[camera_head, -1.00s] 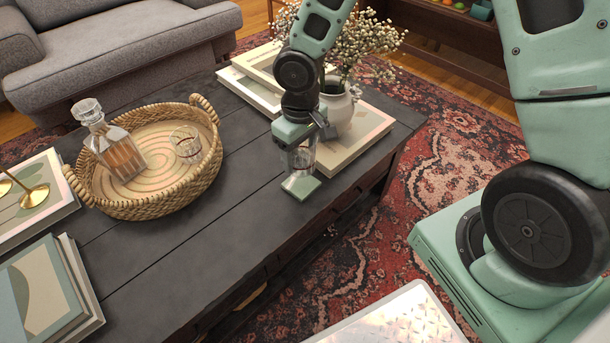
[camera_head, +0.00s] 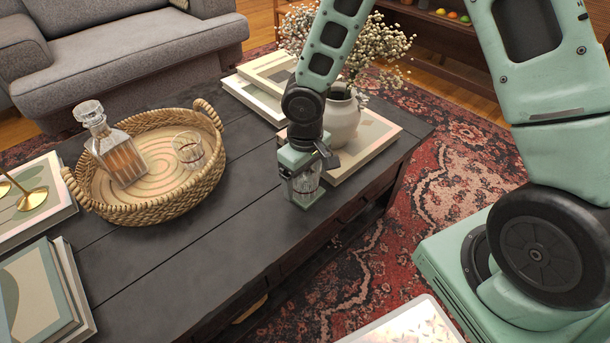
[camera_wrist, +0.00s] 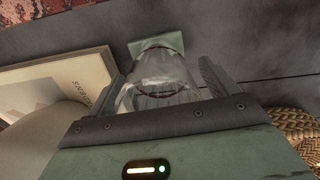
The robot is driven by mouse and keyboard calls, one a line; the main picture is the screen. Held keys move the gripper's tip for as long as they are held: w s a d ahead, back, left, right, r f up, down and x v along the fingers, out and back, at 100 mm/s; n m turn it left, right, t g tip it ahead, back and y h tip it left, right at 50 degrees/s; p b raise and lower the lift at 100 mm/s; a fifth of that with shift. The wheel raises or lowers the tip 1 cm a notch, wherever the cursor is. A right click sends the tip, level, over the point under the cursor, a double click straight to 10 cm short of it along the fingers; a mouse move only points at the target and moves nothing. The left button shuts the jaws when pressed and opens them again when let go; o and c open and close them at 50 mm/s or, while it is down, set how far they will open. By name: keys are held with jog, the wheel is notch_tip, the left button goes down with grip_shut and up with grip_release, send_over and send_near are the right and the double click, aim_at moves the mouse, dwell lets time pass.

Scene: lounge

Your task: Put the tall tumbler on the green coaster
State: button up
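The tall tumbler (camera_head: 305,184) is clear glass with a dark red band, upright between my gripper's fingers near the table's right edge. It also shows in the wrist view (camera_wrist: 164,78), between the two dark fingers. My gripper (camera_head: 303,172) points down and looks shut on the tumbler. The green coaster (camera_wrist: 154,43) is a pale green square just beyond the tumbler's base in the wrist view. In the head view the tumbler and gripper hide most of it. The tumbler's base is at the coaster; I cannot tell for certain whether it touches.
A wicker tray (camera_head: 150,207) holds a decanter (camera_head: 118,155) and a shorter glass (camera_head: 188,150). A white vase (camera_head: 341,118) of flowers stands on a book (camera_head: 372,140) close behind my gripper. More books (camera_head: 45,290) lie at the left. The middle of the dark table is clear.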

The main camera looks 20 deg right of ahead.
jog(key=shift+r, duration=0.1)
notch_tip(320, 180, up, 11)
jog(key=p, duration=0.5)
jog(key=s+a+r+n, duration=0.1)
jog(key=s+a+r, duration=0.2)
jog(key=s+r, duration=0.3)
jog(key=s+a+r+n, duration=0.2)
jog(key=s+r, duration=0.5)
jog(key=s, duration=0.7)
jog(key=shift+a+y+p, duration=0.3)
jog(key=shift+a+p, duration=0.05)
jog(key=shift+a, duration=0.3)
jog(key=shift+r, duration=0.1)
notch_tip(320, 180, up, 24)
jog(key=p, duration=2.4)
